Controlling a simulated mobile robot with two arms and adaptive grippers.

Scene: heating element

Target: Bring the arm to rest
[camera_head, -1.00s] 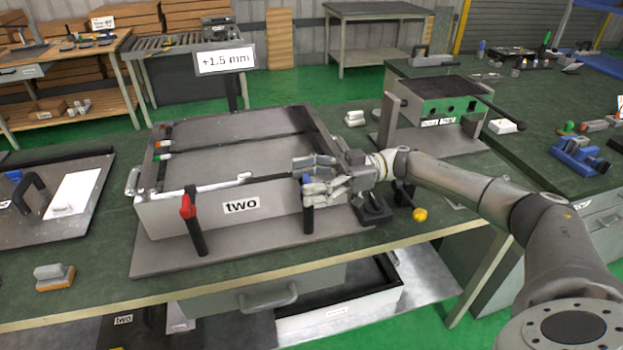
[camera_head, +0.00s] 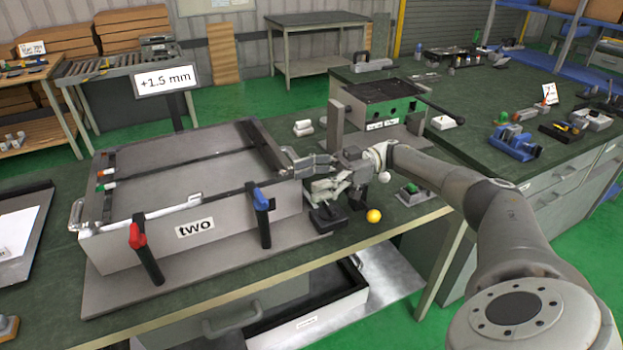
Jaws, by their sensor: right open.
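My right gripper (camera_head: 312,178) is open and empty, with its fingers pointing left near the right side of the box labelled "two" (camera_head: 150,240). My right arm (camera_head: 440,180) comes in from the lower right and reaches over the green bench. The blue-topped lever (camera_head: 263,215) stands in front of the box, left of and below the fingers, apart from them in the picture. The red-topped lever (camera_head: 145,252) stands further left. The lower part of the gripper overlaps a dark block in the picture. My left gripper is not in view.
A yellow ball knob (camera_head: 374,216) and a small device with a green button (camera_head: 410,193) lie right of the gripper. A green box with a long black handle (camera_head: 385,104) stands behind my forearm. A "+1.5 mm" sign (camera_head: 163,81) rises behind the box.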

